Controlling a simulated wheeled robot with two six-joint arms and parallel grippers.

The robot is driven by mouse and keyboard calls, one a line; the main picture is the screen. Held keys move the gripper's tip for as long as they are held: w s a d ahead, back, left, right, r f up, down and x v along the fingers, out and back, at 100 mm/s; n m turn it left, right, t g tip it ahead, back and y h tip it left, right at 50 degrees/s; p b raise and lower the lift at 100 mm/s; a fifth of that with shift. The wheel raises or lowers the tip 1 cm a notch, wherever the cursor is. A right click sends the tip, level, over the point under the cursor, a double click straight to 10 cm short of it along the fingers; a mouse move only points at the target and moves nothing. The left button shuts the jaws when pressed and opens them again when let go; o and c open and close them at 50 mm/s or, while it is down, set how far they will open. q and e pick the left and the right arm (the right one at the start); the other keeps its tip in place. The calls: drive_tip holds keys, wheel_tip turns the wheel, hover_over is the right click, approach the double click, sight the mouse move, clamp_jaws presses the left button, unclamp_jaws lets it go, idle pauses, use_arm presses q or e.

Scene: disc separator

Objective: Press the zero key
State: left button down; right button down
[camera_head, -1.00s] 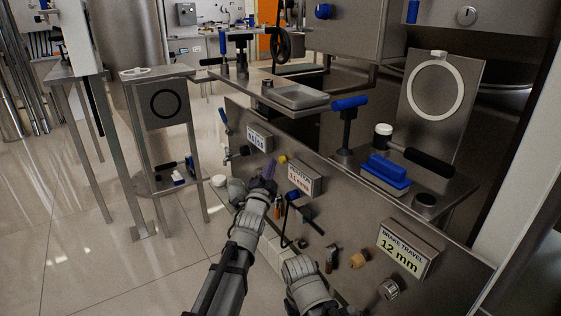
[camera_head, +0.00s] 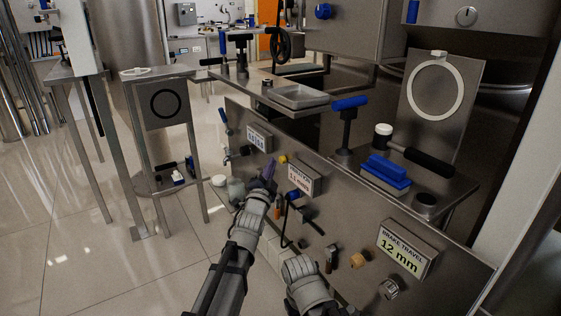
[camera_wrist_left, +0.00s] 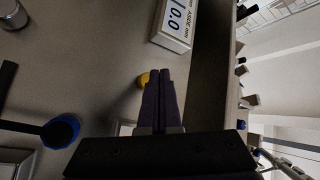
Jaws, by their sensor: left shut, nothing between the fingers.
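A small yellow key (camera_head: 283,159) sticks out of the steel panel between two display boxes; I take it to be the zero key, though no label on it can be read. In the left wrist view the yellow key (camera_wrist_left: 143,79) is partly hidden behind the fingers. My left gripper (camera_head: 270,168) is shut and empty, its purple fingers held together. Its tips (camera_wrist_left: 160,72) are close beside the key; whether they touch it I cannot tell. My right gripper cannot be made out; only a grey link of that arm shows at the bottom.
A display box (camera_head: 258,138) and another reading about 11 mm (camera_head: 303,180) flank the key. A brake travel display reading 12 mm (camera_head: 406,252) sits lower right. Knobs, including a wooden one (camera_head: 359,259), protrude from the panel. A blue-ended part (camera_wrist_left: 60,131) shows in the wrist view.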

use_arm(q)
drive_tip(key=shift+w+d, duration=0.1)
idle(0.6)
drive_tip(key=shift+w+d, duration=0.15)
drive_tip(key=shift+d, duration=0.15)
drive_tip(key=shift+w+d, duration=0.25)
drive_tip(key=shift+d, duration=0.1)
idle(0.7)
idle(0.4)
drive_tip(key=shift+s+a, duration=0.5)
drive_tip(key=shift+a, duration=0.25)
drive_tip(key=shift+s+a, duration=0.45)
drive_tip(key=shift+a, duration=0.25)
drive_tip(key=shift+s+a, duration=0.45)
drive_tip(key=shift+a, duration=0.25)
drive_tip(key=shift+s+a, duration=0.45)
drive_tip(key=shift+a, duration=0.25)
